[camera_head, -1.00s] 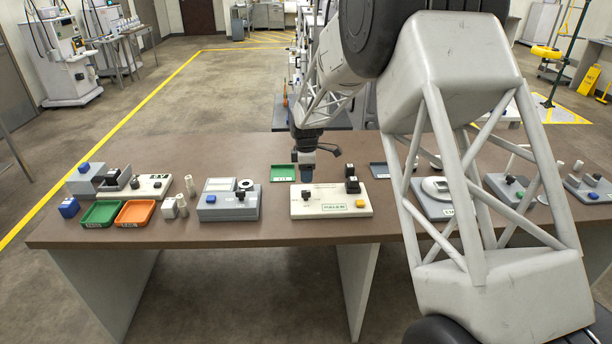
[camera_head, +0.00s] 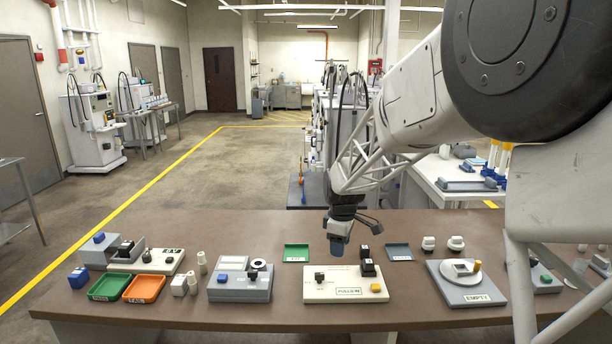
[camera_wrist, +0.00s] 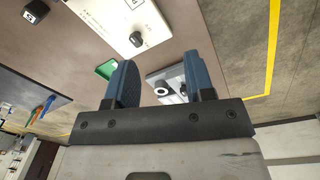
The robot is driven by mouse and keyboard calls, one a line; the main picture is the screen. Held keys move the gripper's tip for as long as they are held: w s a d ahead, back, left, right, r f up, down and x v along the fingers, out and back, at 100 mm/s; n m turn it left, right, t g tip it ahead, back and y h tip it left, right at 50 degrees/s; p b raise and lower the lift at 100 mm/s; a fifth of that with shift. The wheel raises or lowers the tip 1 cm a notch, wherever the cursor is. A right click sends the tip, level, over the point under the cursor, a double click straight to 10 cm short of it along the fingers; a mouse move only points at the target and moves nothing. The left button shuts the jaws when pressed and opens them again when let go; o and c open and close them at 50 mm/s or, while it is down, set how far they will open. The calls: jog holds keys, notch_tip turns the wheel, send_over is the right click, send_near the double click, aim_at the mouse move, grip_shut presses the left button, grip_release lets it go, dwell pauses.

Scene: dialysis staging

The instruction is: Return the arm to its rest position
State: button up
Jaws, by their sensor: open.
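My gripper (camera_head: 338,240) hangs above the brown table, just behind the cream station with the green-lettered label (camera_head: 345,285). In the wrist view its two blue fingers (camera_wrist: 162,85) stand apart with nothing between them. The gripper is open and empty. My arm reaches in from the right of the head view and covers part of the table's right side.
The brown table (camera_head: 250,225) holds a green tray (camera_head: 110,287), an orange tray (camera_head: 145,288), a grey device (camera_head: 240,285), a small green tray (camera_head: 296,252), a dark tray (camera_head: 399,252) and a grey station labelled EMPTY (camera_head: 470,299). Open floor lies at the left.

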jog(key=s+d+r+m+t, duration=0.1)
jog(key=s+d+r+m, duration=0.2)
jog(key=s, duration=0.7)
jog(key=s+d+r+m, duration=0.2)
jog(key=s+r+m, duration=0.2)
jog(key=s, duration=0.6)
jog(key=s+d+r+m+t, duration=0.1)
jog(key=s+d+r+m, duration=0.2)
jog(key=s, duration=0.8)
jog(key=s+d+f+m, duration=0.1)
jog(key=s+m, duration=0.3)
jog(key=s, duration=0.8)
jog(key=shift+f, duration=0.45)
